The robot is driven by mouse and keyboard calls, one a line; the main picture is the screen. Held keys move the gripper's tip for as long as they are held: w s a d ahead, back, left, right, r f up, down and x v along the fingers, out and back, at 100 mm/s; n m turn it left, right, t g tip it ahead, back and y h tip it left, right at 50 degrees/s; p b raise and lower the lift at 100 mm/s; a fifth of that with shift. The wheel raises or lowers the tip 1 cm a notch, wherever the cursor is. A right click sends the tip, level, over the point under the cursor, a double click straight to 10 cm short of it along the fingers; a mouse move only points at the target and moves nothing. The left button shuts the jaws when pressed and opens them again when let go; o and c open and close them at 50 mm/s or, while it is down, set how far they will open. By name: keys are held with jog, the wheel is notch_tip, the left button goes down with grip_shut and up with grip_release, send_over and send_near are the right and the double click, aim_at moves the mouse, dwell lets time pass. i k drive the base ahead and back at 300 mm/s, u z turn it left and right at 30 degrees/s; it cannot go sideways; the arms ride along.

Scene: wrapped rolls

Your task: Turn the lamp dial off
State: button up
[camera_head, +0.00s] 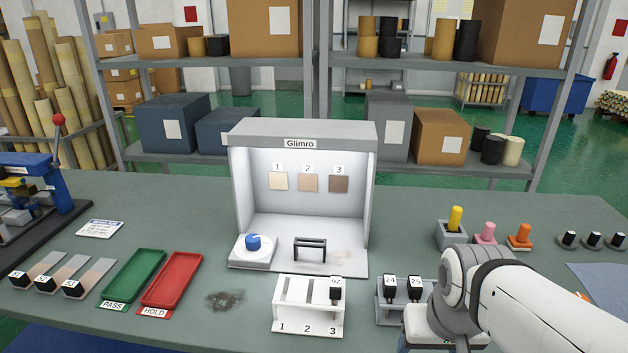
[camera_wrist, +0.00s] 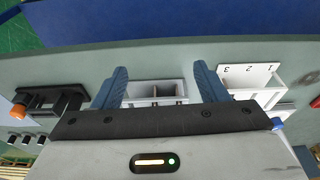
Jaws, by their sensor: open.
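The lamp dial (camera_head: 253,242) is a blue knob on a round white disc, on the left front floor of the grey light booth (camera_head: 304,133) labelled Glimro. The booth interior is brightly lit. My arm is at the lower right of the head view, well to the right of the dial; my fingers are not clearly seen there. In the wrist view my gripper (camera_wrist: 160,69) is open, its two blue-grey fingers apart with nothing held between them. A small blue piece at the right edge of the gripper body may be the dial; I cannot tell.
A white numbered rack (camera_head: 307,320) stands before the booth, a grey-white rack (camera_head: 386,318) beside my arm. A black handled stand (camera_head: 310,248) is right of the dial. Green (camera_head: 134,276) and red (camera_head: 172,281) trays lie left. Colored-handled tools (camera_head: 456,219) stand right.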

aim_at(253, 241)
jog(key=z, duration=1.7)
jog(key=k, duration=1.3)
jog(key=u, duration=1.6)
jog(key=i, duration=1)
jog(key=u, duration=0.05)
